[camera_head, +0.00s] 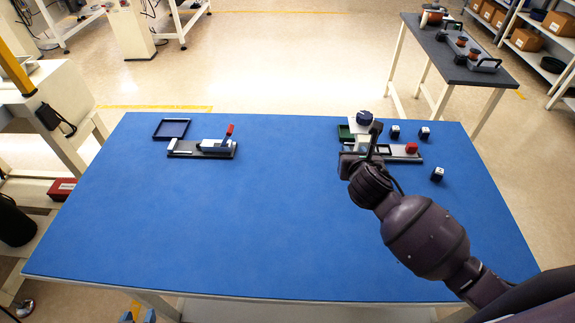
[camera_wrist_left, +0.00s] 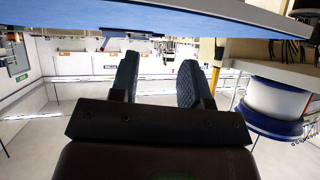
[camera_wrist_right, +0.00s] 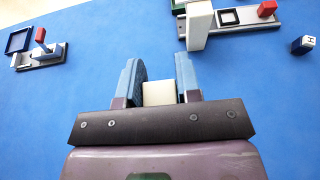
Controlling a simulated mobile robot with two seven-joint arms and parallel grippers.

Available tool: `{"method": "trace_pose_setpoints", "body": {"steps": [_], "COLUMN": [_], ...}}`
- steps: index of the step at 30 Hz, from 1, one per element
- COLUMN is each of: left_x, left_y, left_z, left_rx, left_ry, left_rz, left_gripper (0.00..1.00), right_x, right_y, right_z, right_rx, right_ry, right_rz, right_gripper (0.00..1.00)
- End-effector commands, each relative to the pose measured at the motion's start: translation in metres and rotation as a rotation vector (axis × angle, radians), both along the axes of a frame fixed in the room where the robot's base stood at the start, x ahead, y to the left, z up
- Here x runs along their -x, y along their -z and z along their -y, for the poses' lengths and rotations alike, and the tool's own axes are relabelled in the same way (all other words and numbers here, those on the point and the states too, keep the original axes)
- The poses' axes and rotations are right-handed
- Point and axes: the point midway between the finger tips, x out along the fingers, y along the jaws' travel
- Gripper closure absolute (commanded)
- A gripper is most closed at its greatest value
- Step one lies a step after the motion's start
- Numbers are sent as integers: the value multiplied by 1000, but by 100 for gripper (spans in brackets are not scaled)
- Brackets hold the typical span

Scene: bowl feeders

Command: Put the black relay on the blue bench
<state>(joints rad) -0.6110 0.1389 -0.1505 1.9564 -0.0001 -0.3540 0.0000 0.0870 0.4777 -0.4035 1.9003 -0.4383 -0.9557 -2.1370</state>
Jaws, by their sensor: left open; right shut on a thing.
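The blue bench (camera_head: 250,220) fills the middle of the head view, its top mostly bare. Three small black relays with white tops stand on it at the right: one (camera_head: 395,131), another (camera_head: 424,132) and a nearer one (camera_head: 437,174). A relay also shows in the right wrist view (camera_wrist_right: 303,45). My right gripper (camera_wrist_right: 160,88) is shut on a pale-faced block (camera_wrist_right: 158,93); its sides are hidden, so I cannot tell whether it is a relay. My left gripper (camera_wrist_left: 155,75) is open and empty, outside the head view.
A fixture with a red block (camera_head: 411,148) stands at the right, by my right gripper; its white post (camera_wrist_right: 198,25) rises beside a square pocket. Another fixture with a red-handled lever (camera_head: 230,130) and a dark blue tray (camera_head: 171,129) are at the left. The bench's front is clear.

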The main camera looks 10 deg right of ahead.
Motion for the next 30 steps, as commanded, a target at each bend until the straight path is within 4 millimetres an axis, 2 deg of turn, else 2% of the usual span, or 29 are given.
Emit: {"method": "trace_pose_setpoints", "body": {"steps": [2,5,21,24,30], "left_x": [5,6,2,-1,-6], "left_y": [1,2,9,8,7], "left_z": [-1,-1,-1,-1,0], "left_rx": [0,0,-2,-2,-1], "left_ry": [-2,-3,-1,0,2], "left_rz": [-13,-16,1,11,23], "left_gripper": [57,57,57,57,57], "right_x": [-2,-3,-2,-2,-3], "right_y": [0,10,126,142,157], "right_z": [2,3,2,3,3], "right_rx": [-2,-3,-3,-3,-2], "right_ry": [9,13,12,12,12], "right_rz": [-4,-7,-5,-4,-2], "right_gripper": [92,92,92,92,92]}}
